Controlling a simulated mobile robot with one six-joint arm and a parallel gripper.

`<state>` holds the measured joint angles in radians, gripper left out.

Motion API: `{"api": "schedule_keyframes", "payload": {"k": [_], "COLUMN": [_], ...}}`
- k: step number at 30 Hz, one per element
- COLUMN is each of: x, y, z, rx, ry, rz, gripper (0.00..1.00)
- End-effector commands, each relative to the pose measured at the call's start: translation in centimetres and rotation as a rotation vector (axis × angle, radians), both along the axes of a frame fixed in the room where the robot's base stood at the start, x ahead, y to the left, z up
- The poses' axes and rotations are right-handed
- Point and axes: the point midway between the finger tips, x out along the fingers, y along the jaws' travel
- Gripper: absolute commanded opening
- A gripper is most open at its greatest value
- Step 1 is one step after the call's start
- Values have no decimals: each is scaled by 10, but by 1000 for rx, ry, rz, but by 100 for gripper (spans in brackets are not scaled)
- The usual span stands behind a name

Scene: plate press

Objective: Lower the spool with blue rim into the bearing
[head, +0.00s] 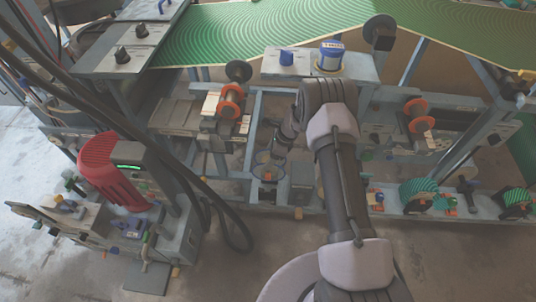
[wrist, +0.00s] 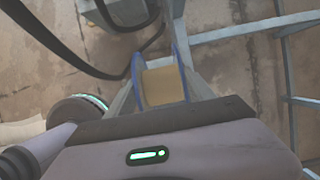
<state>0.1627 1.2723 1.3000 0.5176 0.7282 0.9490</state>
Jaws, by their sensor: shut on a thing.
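The spool with the blue rim (wrist: 163,86) shows in the wrist view, with a tan core and blue rims at both sides. My gripper (wrist: 160,95) is shut on it; the light grey fingers lie along its two sides. In the head view, my gripper (head: 272,160) hangs left of my forearm, and the blue-rimmed spool (head: 264,158) shows small below it. The spool is in front of the blue-grey machine frame. I cannot tell which bearing it belongs to, nor whether it touches one.
Spools with orange rims (head: 231,101) sit on the machine frame left and right of my arm. A blue-topped canister (head: 331,55) stands on the machine's shelf. A red-covered unit (head: 104,170) and dark hoses (head: 150,148) are at left.

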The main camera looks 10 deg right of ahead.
Motion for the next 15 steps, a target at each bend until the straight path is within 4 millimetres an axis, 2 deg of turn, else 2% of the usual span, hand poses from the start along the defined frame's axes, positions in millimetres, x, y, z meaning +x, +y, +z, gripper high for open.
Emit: {"api": "schedule_keyframes", "payload": {"k": [3,15], "x": [0,-1], "y": [0,0], "z": [-21,-76], "rx": [0,-1], "ry": [0,0], "rz": [2,5], "gripper": [0,0]}}
